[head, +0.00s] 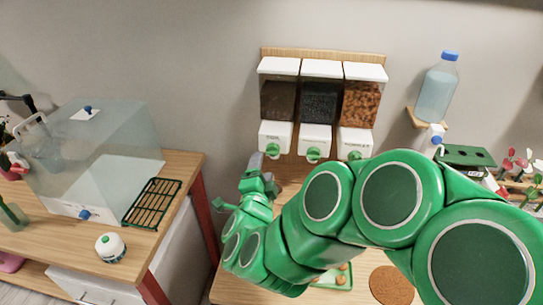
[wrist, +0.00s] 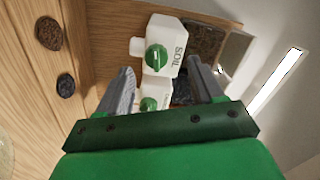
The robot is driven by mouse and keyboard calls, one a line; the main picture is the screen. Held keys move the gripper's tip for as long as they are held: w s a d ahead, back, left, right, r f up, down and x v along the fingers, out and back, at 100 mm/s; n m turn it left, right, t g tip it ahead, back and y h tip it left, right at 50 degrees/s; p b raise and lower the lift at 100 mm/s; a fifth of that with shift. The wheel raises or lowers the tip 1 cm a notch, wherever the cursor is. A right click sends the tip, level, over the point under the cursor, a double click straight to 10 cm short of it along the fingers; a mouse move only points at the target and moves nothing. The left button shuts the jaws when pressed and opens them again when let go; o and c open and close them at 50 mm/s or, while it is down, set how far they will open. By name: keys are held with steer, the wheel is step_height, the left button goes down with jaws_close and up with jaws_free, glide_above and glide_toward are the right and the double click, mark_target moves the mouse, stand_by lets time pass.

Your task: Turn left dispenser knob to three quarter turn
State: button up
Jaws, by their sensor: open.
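The left dispenser (head: 279,98) hangs on the wall board with dark brown contents and a white lower box. Its green knob (head: 272,150) is on the box front. In the wrist view this knob (wrist: 156,57) shows beside the word SOIL, its grip bar running roughly up and down the picture. My gripper (head: 257,161) is just left of and below this knob in the head view. In the wrist view my gripper (wrist: 160,66) is open and empty, with the knob seen between its fingertips but not gripped. The gap in depth is hard to tell.
The middle dispenser's knob (head: 313,154) and the right dispenser's knob (head: 354,155) are close on the right. A blue-capped bottle (head: 437,88) stands on a small shelf. A clear case (head: 95,150) is on the left table. Two dark round pieces (wrist: 49,34) show on wood.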

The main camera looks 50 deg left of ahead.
mark_target(272, 155)
steer(key=shift+w+a+f+n+t, duration=0.15)
steer(key=shift+w+a+n, duration=0.7)
steer(key=shift+n, duration=1.4)
steer(key=shift+w+a+f+n+t, duration=0.1)
steer(key=shift+w+a+n, duration=0.4)
steer(key=shift+w+n, duration=1.2)
steer(key=shift+w+a+f+n+t, duration=0.15)
steer(key=shift+w+a+n, duration=0.45)
steer(key=shift+n, duration=2.15)
steer(key=shift+s+a, duration=0.1)
steer(key=shift+r, duration=0.1)
steer(key=shift+c, duration=0.3)
steer(key=c, duration=1)
